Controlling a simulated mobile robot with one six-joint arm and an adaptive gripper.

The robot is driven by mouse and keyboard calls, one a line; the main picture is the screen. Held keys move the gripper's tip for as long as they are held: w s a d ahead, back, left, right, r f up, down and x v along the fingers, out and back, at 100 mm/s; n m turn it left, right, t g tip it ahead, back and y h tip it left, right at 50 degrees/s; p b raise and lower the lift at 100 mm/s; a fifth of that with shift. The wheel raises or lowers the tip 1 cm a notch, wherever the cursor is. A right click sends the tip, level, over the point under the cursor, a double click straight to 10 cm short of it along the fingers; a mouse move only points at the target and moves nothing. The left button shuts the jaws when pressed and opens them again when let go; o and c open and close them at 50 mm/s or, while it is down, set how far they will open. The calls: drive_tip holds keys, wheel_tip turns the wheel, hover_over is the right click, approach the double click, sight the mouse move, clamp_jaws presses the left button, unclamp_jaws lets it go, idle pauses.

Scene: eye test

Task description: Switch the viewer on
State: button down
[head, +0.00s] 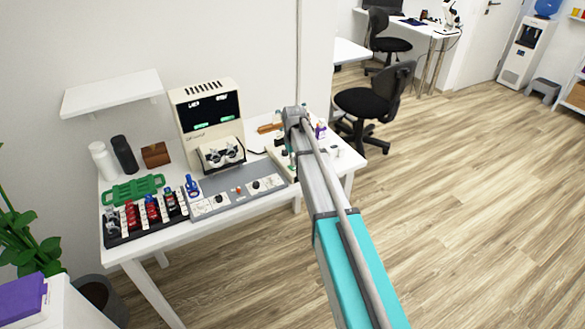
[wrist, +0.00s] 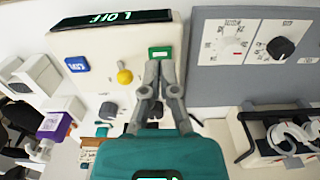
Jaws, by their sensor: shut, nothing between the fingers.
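The beige viewer (head: 230,132) stands at the back of the white table, with a dark screen (head: 211,111) and twin eyepieces (head: 221,153). Its screen shows small green marks. The eyepieces also show at the lower right of the wrist view (wrist: 292,135). In the wrist view, a separate cream box (wrist: 110,50) has a lit display (wrist: 112,19) that seems to read "L OFF", and green (wrist: 160,52), yellow (wrist: 125,76) and blue (wrist: 77,64) buttons. My gripper (wrist: 158,68) is shut and empty, its tips at the green button's lower edge. I cannot tell if they touch.
A grey panel with knobs (head: 238,190) lies in front of the viewer. A black tray (head: 127,222) of coloured items and a green rack (head: 134,190) are at the left. A white shelf (head: 112,92) hangs above. An office chair (head: 375,102) stands beyond the table.

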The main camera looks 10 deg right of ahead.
sight(294, 169)
drive_tip(key=shift+f+b, duration=0.95)
drive_tip(key=shift+f, duration=0.05)
idle(0.8)
drive_tip(key=shift+r, duration=0.1)
drive_tip(key=shift+r+p, duration=3.45)
drive_tip(key=shift+p, duration=0.1)
drive_tip(key=shift+s, duration=0.1)
drive_tip(key=s+m, duration=0.3)
drive_tip(key=s, duration=2.6)
drive_tip(key=shift+m, duration=0.3)
